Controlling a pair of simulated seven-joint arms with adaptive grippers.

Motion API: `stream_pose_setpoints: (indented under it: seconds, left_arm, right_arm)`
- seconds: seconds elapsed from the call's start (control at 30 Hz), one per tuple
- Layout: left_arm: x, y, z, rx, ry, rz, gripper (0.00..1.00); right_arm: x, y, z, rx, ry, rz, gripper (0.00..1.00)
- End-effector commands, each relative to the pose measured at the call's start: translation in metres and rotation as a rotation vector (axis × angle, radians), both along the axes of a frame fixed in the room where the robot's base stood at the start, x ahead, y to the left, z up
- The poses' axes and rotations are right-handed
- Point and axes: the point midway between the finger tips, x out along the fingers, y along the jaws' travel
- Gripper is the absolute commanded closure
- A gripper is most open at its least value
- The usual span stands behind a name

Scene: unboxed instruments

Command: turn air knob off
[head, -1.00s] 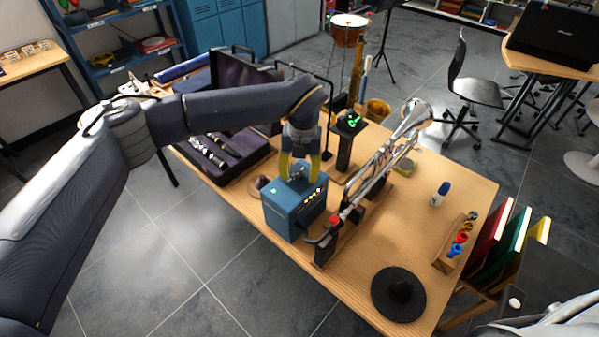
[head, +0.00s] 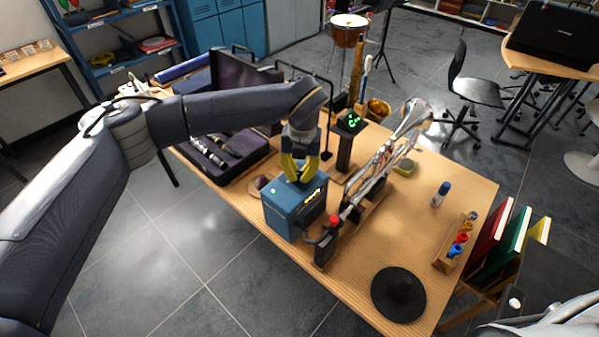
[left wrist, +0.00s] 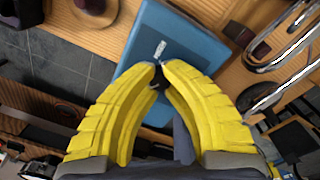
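The blue box (head: 283,220) stands near the front edge of the wooden table, with small lit marks on its right side. My left gripper (head: 300,181) points down onto the top of this box. In the left wrist view, the yellow fingers of my left gripper (left wrist: 161,68) close in a V over the blue top (left wrist: 185,38). Their tips almost meet around a small dark piece, the air knob (left wrist: 158,83), which is mostly hidden by them. A small pale mark (left wrist: 160,48) shows on the box just beyond the tips. My right gripper is out of view.
A trumpet (head: 375,175) on a stand is close to the right of the box. An open instrument case (head: 225,155) lies behind left.

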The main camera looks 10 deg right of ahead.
Motion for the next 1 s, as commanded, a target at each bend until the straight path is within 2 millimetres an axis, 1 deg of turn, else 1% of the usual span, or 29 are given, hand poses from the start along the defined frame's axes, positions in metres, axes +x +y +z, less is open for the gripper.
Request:
stream_pose_setpoints:
  seconds: [0.17,0.37,0.57,1.0]
  left_arm:
    - [0.0002,-0.0005,0.0006,0.0,-0.001,-0.015,1.0]
    - [0.0005,-0.0005,0.0009,0.0,-0.002,-0.098,1.0]
    - [0.001,-0.0006,0.0013,0.001,-0.003,-0.259,1.0]
    - [0.0003,-0.0008,0.0011,0.0,-0.002,-0.672,1.0]
  right_arm:
    - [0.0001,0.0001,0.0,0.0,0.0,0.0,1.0]
    - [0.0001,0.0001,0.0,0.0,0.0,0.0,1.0]
    - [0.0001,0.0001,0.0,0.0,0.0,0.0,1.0]
    - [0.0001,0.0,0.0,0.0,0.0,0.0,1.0]
